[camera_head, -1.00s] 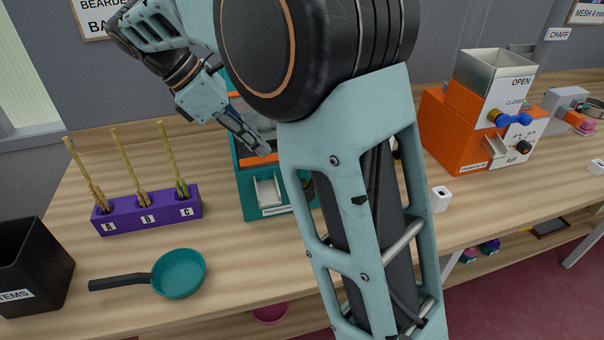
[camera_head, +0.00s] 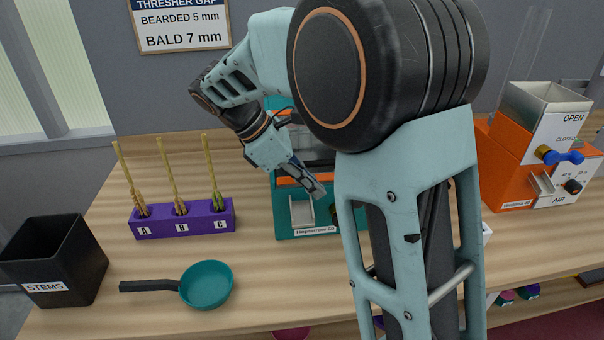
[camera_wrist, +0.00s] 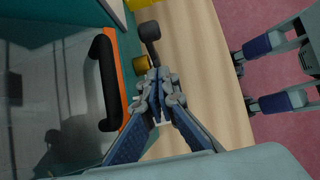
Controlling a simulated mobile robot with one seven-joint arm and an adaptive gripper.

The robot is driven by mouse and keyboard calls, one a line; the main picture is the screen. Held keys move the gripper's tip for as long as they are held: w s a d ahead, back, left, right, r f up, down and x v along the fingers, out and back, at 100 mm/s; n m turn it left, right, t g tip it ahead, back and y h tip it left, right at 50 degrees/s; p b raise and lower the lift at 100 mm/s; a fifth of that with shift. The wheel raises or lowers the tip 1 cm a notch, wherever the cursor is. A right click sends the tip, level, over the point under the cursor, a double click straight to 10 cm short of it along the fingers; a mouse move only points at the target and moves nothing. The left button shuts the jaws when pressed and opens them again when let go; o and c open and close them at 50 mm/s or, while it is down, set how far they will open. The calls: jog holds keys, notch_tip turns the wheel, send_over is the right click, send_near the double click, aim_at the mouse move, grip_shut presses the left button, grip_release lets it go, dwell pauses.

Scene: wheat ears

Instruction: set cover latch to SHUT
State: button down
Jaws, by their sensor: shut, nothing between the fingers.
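The teal thresher (camera_head: 288,222) with orange trim stands on the bench behind my arm in the head view. Its clear cover (camera_wrist: 45,95) fills the left of the wrist view, with a black handle (camera_wrist: 103,82) along an orange edge (camera_wrist: 114,70). A black-tipped lever or knob (camera_wrist: 149,32) and a yellow part (camera_wrist: 141,62) lie just beyond my fingertips; I cannot tell which is the cover latch. My gripper (camera_head: 320,191) is shut and empty, above the thresher's front right part. It also shows in the wrist view (camera_wrist: 157,80), beside the handle, apart from it.
A purple rack (camera_head: 185,220) with wheat ears, a teal pan (camera_head: 208,286) and a black stems bin (camera_head: 50,262) stand on the left. An orange winnower (camera_head: 510,165) with a blue lever stands on the right. My arm hides the bench between.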

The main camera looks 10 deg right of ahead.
jog(key=d, duration=0.1)
jog(key=d+f, duration=0.1)
jog(key=d, duration=0.1)
jog(key=d+f, duration=0.1)
jog(key=d, duration=0.1)
jog(key=shift+d+f, duration=0.2)
jog(key=shift+f, duration=0.05)
jog(key=shift+d+r+p, duration=0.1)
jog(key=shift+p, duration=0.3)
jog(key=shift+d+y+p, duration=0.25)
jog(key=shift+y+p, duration=0.05)
jog(key=shift+d+y+p, duration=0.15)
jog(key=shift+y+p, duration=0.15)
jog(key=d+y+p, duration=0.1)
jog(key=d+p, duration=0.1)
jog(key=shift+r+y+p, duration=0.1)
jog(key=shift+y+p, duration=0.2)
jog(key=shift+y, duration=0.1)
jog(key=shift+d+f+p, duration=0.3)
jog(key=shift+d, duration=0.35)
jog(key=shift+d+f+p, duration=0.25)
jog(key=shift+d+f, duration=0.05)
jog(key=shift+d, duration=0.3)
jog(key=shift+d+f, duration=0.85)
jog(key=shift+d, duration=0.3)
